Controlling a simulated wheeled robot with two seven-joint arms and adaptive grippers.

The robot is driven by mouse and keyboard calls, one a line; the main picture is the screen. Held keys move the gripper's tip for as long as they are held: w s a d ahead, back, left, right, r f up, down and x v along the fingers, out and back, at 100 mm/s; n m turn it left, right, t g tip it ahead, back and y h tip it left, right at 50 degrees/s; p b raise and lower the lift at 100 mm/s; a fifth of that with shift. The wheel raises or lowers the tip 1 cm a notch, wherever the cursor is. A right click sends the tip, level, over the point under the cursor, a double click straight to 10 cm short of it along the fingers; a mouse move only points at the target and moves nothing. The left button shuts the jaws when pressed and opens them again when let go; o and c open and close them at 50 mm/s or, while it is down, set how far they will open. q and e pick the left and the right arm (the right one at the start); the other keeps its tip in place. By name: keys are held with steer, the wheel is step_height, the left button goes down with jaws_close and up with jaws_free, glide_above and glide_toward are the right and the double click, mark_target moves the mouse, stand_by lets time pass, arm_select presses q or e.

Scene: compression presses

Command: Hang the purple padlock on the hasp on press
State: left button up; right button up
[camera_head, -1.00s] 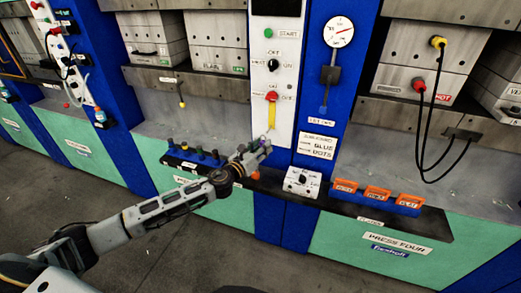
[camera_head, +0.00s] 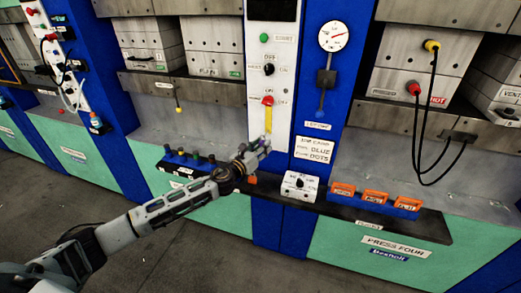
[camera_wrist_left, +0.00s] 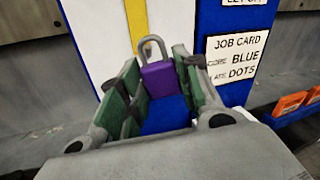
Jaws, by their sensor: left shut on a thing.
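My left gripper (camera_head: 262,147) is in front of the lower part of the white control panel (camera_head: 271,60). In the left wrist view the left gripper (camera_wrist_left: 158,75) is shut on the purple padlock (camera_wrist_left: 158,80). The padlock is upright between the green-padded fingers, its grey shackle pointing up. The padlock is too small to make out clearly in the head view. The yellow strip (camera_wrist_left: 137,24) shows behind the shackle. I cannot clearly tell the hasp. My right gripper is not in view.
A dark ledge runs below the panel, with a rack of dark pegs (camera_head: 190,161) at left. A white switch box (camera_head: 299,186) and a blue tray (camera_head: 403,211) with orange bins stand at right. A gauge (camera_head: 333,36) and a job card (camera_head: 314,149) are on the blue column.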

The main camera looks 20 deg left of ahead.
arm_select(q)
steer(key=shift+w+f+b, duration=0.1)
steer(key=shift+w+b, duration=0.2)
steer(key=shift+w, duration=0.8)
steer(key=shift+w+f, duration=0.4)
steer(key=shift+w, duration=0.15)
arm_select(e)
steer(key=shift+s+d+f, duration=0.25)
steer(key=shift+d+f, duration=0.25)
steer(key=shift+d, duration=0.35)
arm_select(q)
steer(key=shift+d, duration=0.1)
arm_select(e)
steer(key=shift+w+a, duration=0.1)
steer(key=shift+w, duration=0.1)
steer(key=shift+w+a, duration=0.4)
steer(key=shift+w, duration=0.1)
